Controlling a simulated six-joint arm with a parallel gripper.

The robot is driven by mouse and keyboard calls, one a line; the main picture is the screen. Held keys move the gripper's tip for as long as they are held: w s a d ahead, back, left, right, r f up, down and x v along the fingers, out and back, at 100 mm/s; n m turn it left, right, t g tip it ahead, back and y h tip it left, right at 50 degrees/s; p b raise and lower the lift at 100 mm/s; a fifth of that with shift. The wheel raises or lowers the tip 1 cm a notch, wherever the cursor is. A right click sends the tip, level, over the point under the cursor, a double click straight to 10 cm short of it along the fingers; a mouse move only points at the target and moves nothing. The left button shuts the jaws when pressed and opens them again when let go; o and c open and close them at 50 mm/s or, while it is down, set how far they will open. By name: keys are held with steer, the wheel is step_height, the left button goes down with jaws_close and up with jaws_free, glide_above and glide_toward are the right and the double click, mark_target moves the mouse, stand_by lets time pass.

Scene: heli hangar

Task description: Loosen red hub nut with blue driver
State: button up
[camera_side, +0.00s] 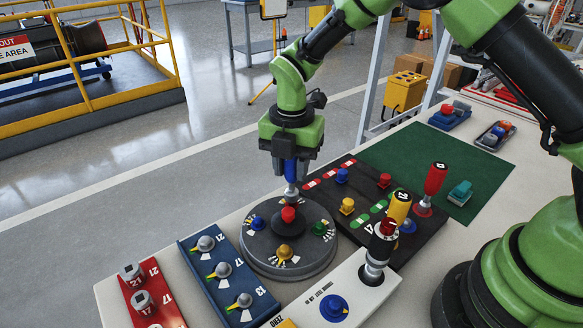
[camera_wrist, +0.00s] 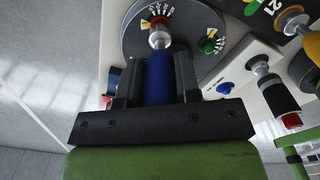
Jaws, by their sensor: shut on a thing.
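My gripper (camera_side: 290,168) is shut on the blue driver (camera_side: 290,173), which hangs upright with its silver socket downward. The red hub nut (camera_side: 288,214) stands on the round grey hub (camera_side: 262,262), directly below the socket. In the side view the socket is at the top of the nut; I cannot tell whether it touches or covers it. In the wrist view the blue handle (camera_wrist: 158,80) sits between the dark fingers, and the socket (camera_wrist: 159,37) largely hides the red nut. The hub also carries a blue nut (camera_side: 258,223), a yellow nut (camera_side: 284,252) and a green nut (camera_side: 319,229).
Yellow (camera_side: 399,208), red (camera_side: 435,180) and black (camera_side: 381,246) drivers stand upright to the right. A dark board (camera_side: 330,178) with coloured nuts lies behind the hub. A blue dial panel (camera_side: 205,262) is at left. The green mat (camera_side: 415,150) has free room.

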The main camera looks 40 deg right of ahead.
steer(key=shift+r, duration=0.7)
steer(key=shift+r, duration=0.2)
steer(key=shift+r, duration=1.9)
